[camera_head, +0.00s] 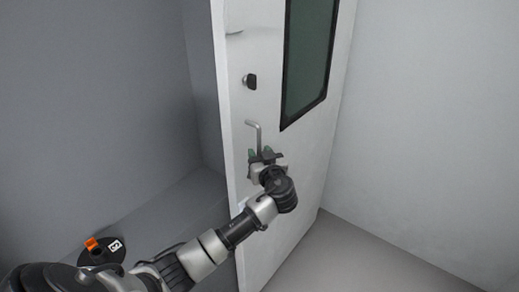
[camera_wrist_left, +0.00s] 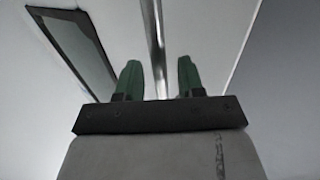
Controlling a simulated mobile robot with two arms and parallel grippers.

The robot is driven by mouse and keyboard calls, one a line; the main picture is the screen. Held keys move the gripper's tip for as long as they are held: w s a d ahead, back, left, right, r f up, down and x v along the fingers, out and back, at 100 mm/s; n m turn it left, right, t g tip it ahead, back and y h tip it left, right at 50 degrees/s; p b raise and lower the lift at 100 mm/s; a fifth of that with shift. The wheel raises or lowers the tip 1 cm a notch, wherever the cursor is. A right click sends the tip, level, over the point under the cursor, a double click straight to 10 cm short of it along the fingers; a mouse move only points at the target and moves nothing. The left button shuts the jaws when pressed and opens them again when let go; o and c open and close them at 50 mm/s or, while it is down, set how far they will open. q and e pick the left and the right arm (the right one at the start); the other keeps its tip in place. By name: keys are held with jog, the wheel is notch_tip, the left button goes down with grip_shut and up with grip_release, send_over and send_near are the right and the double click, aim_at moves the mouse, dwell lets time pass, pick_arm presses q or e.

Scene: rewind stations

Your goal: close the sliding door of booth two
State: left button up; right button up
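The white door (camera_head: 263,105) stands at the middle of the head view, with its left edge exposed and grey space to the left of it. I cannot tell from the view how it moves. It has a dark window (camera_head: 308,60) and a metal bar handle (camera_head: 255,135). My left gripper (camera_head: 265,155) is at the lower part of the handle. In the left wrist view, the green fingers of my left gripper (camera_wrist_left: 159,80) are apart, and the handle bar (camera_wrist_left: 154,40) runs up between them, with gaps on both sides. My right gripper is not in view.
A dark latch knob (camera_head: 250,81) sits on the door above the handle. A grey wall (camera_head: 100,100) is on the left and a pale wall (camera_head: 430,130) on the right. Bare grey floor (camera_head: 350,262) shows at the lower right.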

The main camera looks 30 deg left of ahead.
pick_arm(q)
jog(key=shift+w+a, duration=0.25)
jog(key=shift+a, duration=0.15)
jog(key=shift+c, duration=0.4)
grip_shut()
